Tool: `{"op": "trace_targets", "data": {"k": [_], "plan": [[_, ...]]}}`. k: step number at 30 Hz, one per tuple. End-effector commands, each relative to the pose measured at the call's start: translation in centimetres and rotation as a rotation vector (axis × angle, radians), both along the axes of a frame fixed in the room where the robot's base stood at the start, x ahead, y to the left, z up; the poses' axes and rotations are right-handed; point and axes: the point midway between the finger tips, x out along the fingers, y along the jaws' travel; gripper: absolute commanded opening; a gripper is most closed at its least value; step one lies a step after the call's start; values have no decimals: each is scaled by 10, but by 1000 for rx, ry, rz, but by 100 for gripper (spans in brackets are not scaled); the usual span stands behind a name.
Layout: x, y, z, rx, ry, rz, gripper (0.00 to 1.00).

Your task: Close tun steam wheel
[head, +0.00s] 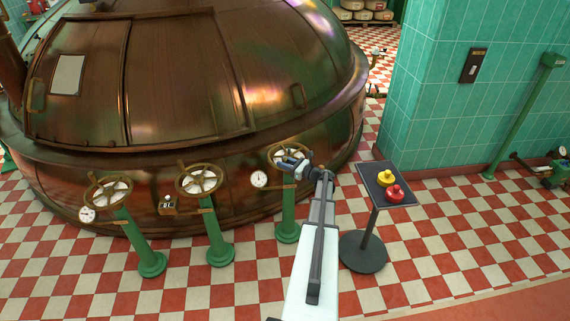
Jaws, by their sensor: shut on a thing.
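Three brass handwheels on green pillars stand in front of the big copper kettle (140,80). I cannot tell from any label which one is the tun steam wheel. My gripper (290,162) is at the right handwheel (274,149) and is shut on it; the fingers partly hide the wheel's hub and right side. A round white gauge (259,179) sits on the left of that wheel's pillar (288,215). The middle handwheel (199,180) and the left handwheel (108,189) stand apart to the left, untouched.
A small stand (363,250) with a yellow knob (386,178) and a red knob (395,194) is close right of my arm. A green tiled wall (480,120) is at right. The checkered floor (460,240) is clear at right.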

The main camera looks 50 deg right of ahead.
Motion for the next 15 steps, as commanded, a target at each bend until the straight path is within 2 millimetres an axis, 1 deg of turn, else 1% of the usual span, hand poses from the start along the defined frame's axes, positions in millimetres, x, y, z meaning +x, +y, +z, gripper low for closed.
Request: {"op": "trace_targets", "data": {"k": [8, 15], "plan": [[5, 5, 0, 0, 0, -52, 0], [20, 12, 0, 2, 2, -207, 0]]}}
